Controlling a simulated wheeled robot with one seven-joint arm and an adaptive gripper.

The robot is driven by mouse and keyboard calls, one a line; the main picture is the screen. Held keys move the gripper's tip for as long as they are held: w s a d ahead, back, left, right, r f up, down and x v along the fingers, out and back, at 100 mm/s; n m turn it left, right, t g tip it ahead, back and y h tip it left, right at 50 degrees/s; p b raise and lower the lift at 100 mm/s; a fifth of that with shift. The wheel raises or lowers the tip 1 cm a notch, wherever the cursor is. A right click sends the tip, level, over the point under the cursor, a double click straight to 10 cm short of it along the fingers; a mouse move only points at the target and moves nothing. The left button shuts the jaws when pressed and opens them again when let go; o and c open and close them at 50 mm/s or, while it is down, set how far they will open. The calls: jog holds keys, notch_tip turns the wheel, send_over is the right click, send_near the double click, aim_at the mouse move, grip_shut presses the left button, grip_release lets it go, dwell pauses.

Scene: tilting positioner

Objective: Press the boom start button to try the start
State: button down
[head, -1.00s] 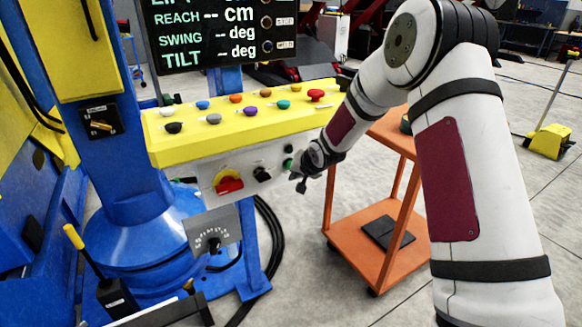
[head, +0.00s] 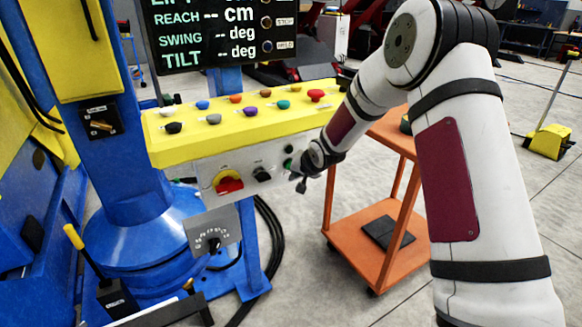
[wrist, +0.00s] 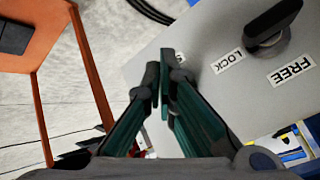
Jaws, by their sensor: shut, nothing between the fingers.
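Which one is the boom start button cannot be read in the head view. In the wrist view my gripper (wrist: 161,76) is shut and empty before the grey panel. It covers part of a label there, and no green button shows. Contact with the panel cannot be told.
A black knob (wrist: 270,25) with LOCK and FREE labels is beside my fingers in the wrist view. Coloured knobs and a red mushroom button (head: 316,95) top the yellow console (head: 240,133). An orange cart (head: 350,222) stands close on the right.

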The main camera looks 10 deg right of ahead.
jog(key=shift+w, duration=0.1)
jog(key=shift+w+a, duration=0.15)
jog(key=shift+w, duration=0.15)
jog(key=shift+w+a+b, duration=0.15)
jog(key=shift+w+b, duration=0.2)
jog(key=shift+w, duration=0.1)
dwell(0.7)
jog(key=shift+s, duration=0.15)
dwell(0.3)
jog(key=shift+s+d+p, duration=0.3)
jog(key=shift+s, duration=0.45)
jog(key=shift+s+d+p, duration=0.25)
jog(key=shift+s+p, duration=0.05)
jog(key=shift+s, duration=0.5)
jog(key=shift+s+d+p, duration=0.25)
jog(key=shift+s, duration=0.5)
jog(key=shift+s+d+p, duration=0.25)
jog(key=shift+s+p, duration=0.05)
jog(key=shift+s, duration=0.5)
